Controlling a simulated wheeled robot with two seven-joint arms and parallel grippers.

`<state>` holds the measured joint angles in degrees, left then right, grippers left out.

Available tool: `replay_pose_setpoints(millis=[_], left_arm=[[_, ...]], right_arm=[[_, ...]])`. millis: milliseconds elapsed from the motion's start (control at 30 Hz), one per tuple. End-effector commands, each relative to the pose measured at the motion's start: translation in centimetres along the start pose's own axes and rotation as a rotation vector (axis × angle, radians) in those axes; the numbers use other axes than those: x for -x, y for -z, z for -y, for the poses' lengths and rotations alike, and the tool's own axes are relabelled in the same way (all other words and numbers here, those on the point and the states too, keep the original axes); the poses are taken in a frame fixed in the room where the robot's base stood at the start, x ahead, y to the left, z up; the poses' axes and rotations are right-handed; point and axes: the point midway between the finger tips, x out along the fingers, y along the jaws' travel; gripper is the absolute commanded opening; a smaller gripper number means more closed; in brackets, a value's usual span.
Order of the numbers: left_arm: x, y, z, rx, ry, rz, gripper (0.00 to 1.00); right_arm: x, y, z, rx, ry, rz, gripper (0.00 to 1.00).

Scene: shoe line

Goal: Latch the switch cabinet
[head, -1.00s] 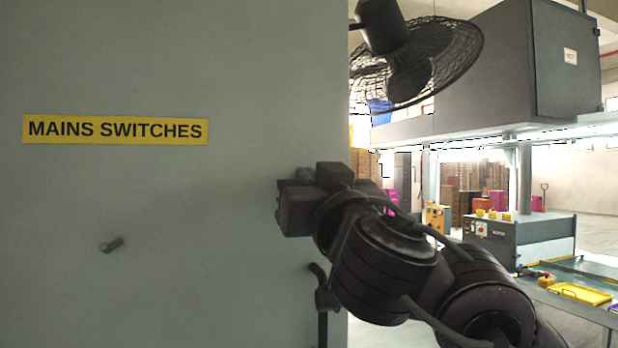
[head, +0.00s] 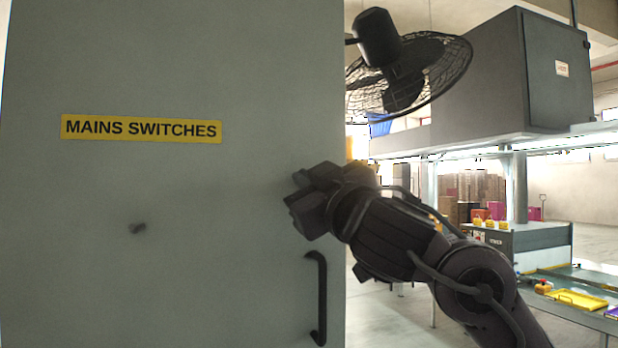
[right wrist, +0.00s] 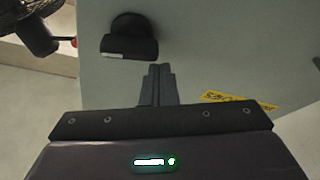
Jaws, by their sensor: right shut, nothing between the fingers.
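The grey switch cabinet door (head: 200,270) fills the left of the head view, with a yellow MAINS SWITCHES label (head: 141,129). My left gripper is out of view.
A caged fan (head: 400,70) and a dark overhead box (head: 500,80) stand to the right of the cabinet. A workbench with a yellow tray (head: 578,300) is at the lower right. Open floor shows between them.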

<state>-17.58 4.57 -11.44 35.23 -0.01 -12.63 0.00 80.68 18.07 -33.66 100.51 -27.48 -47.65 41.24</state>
Motion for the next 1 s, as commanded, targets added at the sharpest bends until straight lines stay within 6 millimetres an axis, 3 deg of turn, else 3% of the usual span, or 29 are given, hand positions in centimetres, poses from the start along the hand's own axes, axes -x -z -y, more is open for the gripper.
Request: replay_pose_setpoints(millis=[400,1000], left_arm=[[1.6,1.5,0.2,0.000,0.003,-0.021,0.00],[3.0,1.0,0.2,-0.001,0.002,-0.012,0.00]], right_arm=[[0.3,-1.0,0.1,0.376,0.130,0.004,0.00],[0.8,-2.5,0.2,0.836,0.293,0.003,0.00]])
